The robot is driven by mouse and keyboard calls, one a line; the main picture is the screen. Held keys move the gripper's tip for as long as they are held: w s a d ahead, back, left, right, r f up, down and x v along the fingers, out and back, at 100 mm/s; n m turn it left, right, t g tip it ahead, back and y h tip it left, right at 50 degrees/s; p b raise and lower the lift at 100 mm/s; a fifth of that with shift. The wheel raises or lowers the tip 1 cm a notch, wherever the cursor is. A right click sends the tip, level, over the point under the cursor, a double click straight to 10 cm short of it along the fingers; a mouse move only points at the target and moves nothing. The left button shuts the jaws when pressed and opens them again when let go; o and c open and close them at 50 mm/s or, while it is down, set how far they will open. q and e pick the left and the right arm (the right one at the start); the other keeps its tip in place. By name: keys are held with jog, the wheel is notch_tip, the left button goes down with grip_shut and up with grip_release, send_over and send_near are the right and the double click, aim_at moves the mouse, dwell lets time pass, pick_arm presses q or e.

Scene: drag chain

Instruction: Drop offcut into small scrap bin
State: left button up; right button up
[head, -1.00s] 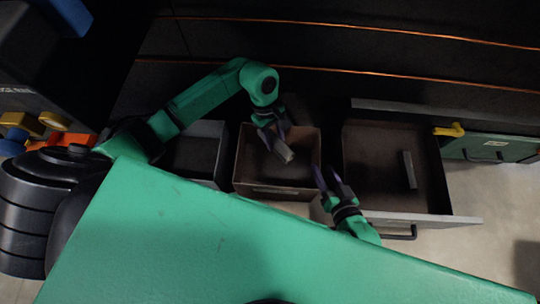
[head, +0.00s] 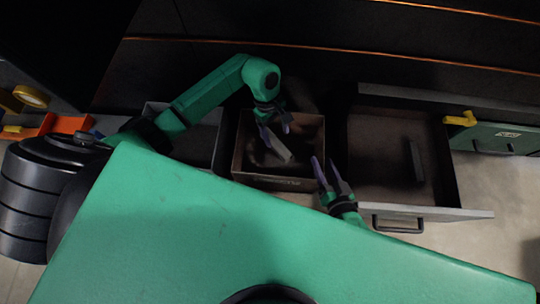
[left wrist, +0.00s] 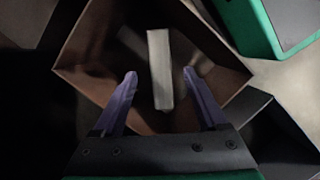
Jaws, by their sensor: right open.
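The offcut (head: 279,148), a pale grey block, shows just below my left gripper's fingertips, over the brown open box (head: 265,181), which looks like the small scrap bin. My left gripper (head: 275,128) points down over this box with its fingers apart. In the left wrist view the offcut (left wrist: 160,72) lies between and beyond the spread fingers, with a gap on each side and a blurred lower end. I cannot tell if it touches the box floor. My right gripper (head: 325,160) is open and empty near the box's front right corner.
A grey open bin (head: 215,165) stands left of the box. On the right is an open drawer (head: 440,212) with a dark grey bar (head: 416,162) inside. A yellow object (head: 461,119) sits at the drawer's right edge. An orange tray (head: 65,124) is at far left.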

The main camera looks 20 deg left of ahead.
pick_arm(q)
jog(key=p+v, duration=0.2)
jog(key=v, duration=0.5)
jog(key=shift+r+p, duration=0.25)
jog(key=shift+p, duration=0.05)
pick_arm(e)
notch_tip(320, 180, up, 3)
jog(key=shift+w+d+r+g, duration=0.1)
jog(key=shift+w+r+g, duration=0.05)
jog(key=shift+g, duration=0.15)
